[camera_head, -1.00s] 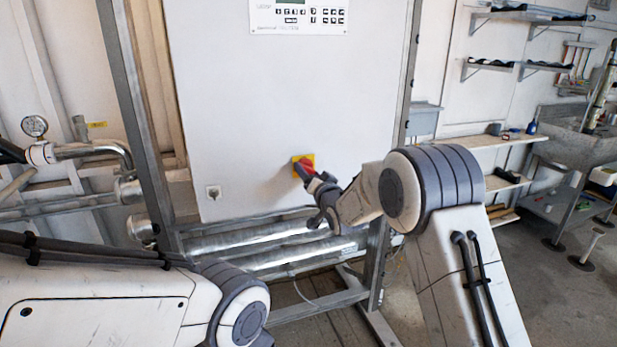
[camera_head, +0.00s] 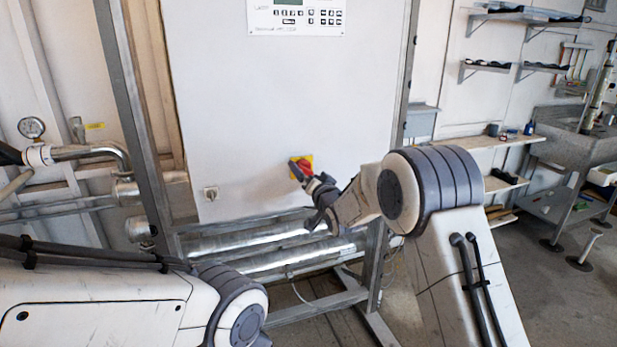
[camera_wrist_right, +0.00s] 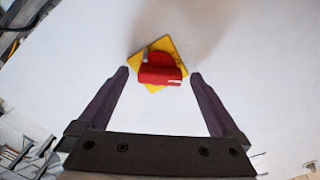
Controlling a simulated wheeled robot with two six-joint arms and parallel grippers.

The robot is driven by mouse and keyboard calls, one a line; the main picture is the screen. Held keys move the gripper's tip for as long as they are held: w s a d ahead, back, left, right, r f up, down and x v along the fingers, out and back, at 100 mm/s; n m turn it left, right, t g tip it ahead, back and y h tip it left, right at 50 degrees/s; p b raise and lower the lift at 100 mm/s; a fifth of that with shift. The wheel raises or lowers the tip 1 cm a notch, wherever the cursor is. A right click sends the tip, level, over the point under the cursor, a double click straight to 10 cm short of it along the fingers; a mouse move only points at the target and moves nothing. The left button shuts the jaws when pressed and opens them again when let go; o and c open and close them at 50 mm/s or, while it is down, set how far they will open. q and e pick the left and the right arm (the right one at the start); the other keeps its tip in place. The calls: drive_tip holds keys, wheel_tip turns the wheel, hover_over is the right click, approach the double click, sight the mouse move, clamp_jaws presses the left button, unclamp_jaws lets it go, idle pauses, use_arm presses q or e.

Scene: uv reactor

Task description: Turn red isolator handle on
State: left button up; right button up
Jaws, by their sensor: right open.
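The red isolator handle (camera_wrist_right: 160,76) sits on a yellow square plate (camera_wrist_right: 166,43) on the white cabinet front. In the right wrist view its bar lies across the picture between the tips of my right gripper (camera_wrist_right: 160,73), which is open. There is a gap on each side of the handle, and whether the fingers reach around it in depth is hard to tell. In the head view the handle (camera_head: 304,168) is partly hidden behind my right gripper (camera_head: 297,173). My left arm shows at the lower left, but its gripper is out of view.
The white cabinet (camera_head: 250,110) has a control panel (camera_head: 296,16) at the top and a small grey switch (camera_head: 211,193) at the lower left. A metal frame post (camera_head: 133,110) stands at left. Shiny pipes (camera_head: 250,241) run below the cabinet.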

drive_tip(key=b+v, duration=0.1)
drive_tip(key=v, duration=0.9)
drive_tip(key=shift+s+b, duration=0.2)
drive_tip(key=shift+b, duration=0.1)
drive_tip(key=shift+d, duration=0.1)
